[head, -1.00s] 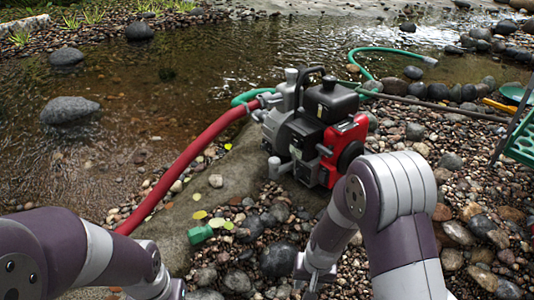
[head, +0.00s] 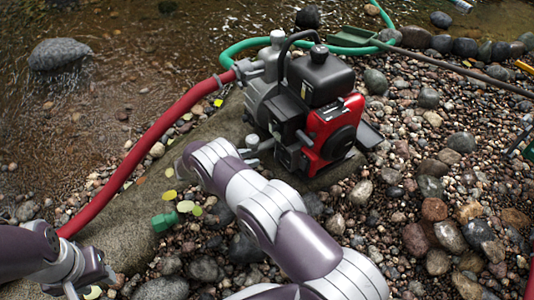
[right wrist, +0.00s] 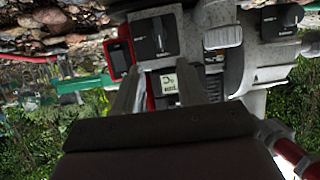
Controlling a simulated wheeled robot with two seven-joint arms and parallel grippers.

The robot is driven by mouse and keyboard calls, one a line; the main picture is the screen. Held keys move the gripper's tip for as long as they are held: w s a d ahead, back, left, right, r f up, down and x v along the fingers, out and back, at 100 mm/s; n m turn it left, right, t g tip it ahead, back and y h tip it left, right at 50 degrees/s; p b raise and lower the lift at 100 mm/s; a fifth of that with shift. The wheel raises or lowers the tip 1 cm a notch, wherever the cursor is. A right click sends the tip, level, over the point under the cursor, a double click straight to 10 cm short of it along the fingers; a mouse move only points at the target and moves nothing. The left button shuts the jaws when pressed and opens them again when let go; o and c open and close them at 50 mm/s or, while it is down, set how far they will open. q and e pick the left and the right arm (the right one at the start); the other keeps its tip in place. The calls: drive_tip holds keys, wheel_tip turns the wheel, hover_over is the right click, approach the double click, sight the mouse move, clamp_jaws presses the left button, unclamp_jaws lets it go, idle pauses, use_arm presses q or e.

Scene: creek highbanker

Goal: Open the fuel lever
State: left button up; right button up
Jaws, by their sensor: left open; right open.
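The red, black and grey motor pump (head: 318,110) stands on a flat rock in the head view. Past the fingers are a small marked label (right wrist: 168,83) and a black panel with a white mark (right wrist: 156,36). I cannot tell which part is the fuel lever. My left gripper (head: 90,284) is open at the lower left.
A red hose (head: 150,142) and a green hose (head: 372,46) run from the pump. Stones cover the ground on the right, and creek water lies behind. A second black part (right wrist: 281,20) shows at the wrist view's upper right.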

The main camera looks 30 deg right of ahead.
sight(275, 154)
drive_tip(key=b+x, duration=0.4)
drive_tip(key=x, duration=0.5)
drive_tip(key=shift+f, duration=0.25)
drive_tip(key=shift+d, duration=0.35)
clamp_jaws()
